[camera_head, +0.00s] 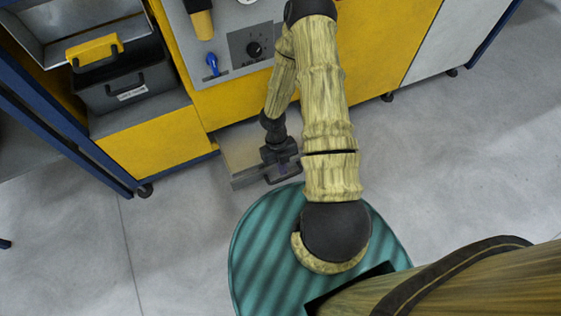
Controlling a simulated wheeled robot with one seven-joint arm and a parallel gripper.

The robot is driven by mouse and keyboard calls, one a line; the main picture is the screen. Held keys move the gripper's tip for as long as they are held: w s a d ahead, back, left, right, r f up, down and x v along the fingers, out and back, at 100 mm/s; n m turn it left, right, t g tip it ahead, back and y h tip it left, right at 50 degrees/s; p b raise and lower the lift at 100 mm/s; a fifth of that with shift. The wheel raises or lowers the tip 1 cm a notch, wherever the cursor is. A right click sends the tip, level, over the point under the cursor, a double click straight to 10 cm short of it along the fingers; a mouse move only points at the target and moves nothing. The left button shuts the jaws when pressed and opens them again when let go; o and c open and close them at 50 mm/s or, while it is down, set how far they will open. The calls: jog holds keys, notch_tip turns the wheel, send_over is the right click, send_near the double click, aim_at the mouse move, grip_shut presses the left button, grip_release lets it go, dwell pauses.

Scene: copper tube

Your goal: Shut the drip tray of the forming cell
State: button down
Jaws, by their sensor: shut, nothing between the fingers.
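The drip tray (240,152) is a shallow grey-beige drawer at floor level. It sticks out from under the yellow forming cell (235,102), so it stands open. Its grey front edge faces me, and a dark loop that looks like its handle (284,179) shows at the right end. My gripper (279,160) is black and points down at the tray's right front, close to the handle. It is shut with nothing in it. My gripper and wrist hide the tray's right part, and I cannot tell whether the fingers touch the tray or handle.
Grey floor is free at right and lower left.

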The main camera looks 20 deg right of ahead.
jog(key=shift+w+f+b, duration=1.4)
jog(key=shift+f+b, duration=0.1)
jog(key=shift+f, duration=0.15)
